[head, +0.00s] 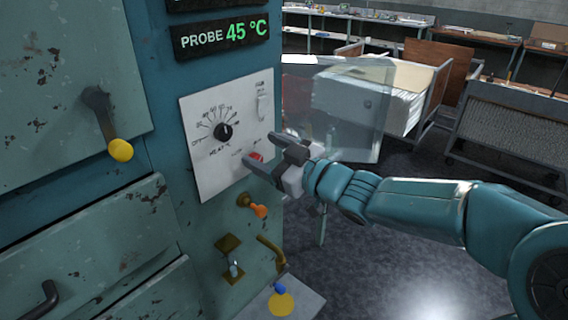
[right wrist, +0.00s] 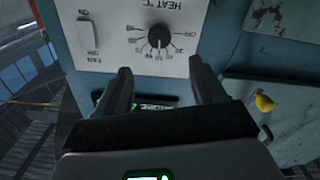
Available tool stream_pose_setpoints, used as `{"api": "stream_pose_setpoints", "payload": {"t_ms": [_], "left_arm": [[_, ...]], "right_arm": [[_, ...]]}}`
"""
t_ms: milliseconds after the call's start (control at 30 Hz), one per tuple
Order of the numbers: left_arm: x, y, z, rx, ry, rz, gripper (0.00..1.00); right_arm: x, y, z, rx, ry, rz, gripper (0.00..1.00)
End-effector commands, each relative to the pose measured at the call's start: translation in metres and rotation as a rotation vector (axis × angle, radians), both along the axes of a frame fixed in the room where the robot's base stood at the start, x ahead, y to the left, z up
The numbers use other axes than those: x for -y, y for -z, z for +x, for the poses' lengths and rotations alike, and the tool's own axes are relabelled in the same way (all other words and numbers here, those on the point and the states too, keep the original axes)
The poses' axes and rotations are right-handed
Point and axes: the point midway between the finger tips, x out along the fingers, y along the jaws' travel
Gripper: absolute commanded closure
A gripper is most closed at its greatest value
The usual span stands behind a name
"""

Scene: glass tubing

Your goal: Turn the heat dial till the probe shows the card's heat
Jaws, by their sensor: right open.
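The heat dial (head: 223,131) is a round black knob on a white panel (head: 205,178) with a printed scale around it. It also shows, upside down, in the right wrist view (right wrist: 159,37). The probe display (head: 222,37) above the panel reads 45 °C in green. My right gripper (head: 262,149) is open and empty, to the right of the dial and apart from it, near the panel's lower right. In the right wrist view its fingers (right wrist: 160,68) are spread, with the dial beyond their tips. I cannot make out a heat card. My left gripper is not in view.
A red button (head: 256,156) is partly behind my right gripper, and a white switch (head: 262,107) is above it. An orange-handled valve (head: 259,211) sticks out below the panel. A yellow-knobbed lever (head: 121,150) is at left. A clear sheet (head: 345,110) stands behind my right arm.

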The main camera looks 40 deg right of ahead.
Motion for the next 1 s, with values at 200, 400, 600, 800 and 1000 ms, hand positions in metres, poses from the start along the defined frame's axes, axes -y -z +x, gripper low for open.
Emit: {"api": "stream_pose_setpoints", "payload": {"t_ms": [200, 400, 600, 800, 1000], "left_arm": [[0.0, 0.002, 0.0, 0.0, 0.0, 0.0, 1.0], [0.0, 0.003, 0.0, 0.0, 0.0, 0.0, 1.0], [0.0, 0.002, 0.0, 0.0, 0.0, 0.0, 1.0], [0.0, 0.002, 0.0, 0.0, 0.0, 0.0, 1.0], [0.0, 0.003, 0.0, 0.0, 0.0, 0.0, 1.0]], "right_arm": [[0.004, -0.001, -0.037, 0.001, 0.005, -0.001, 0.31], [0.004, 0.0, -0.047, 0.0, 0.0, 0.001, 0.31], [0.004, 0.0, -0.047, 0.0, -0.001, 0.001, 0.31], [0.004, 0.0, -0.047, 0.0, -0.001, 0.001, 0.31], [-0.009, 0.01, -0.036, -0.017, -0.046, 0.023, 0.31]]}}
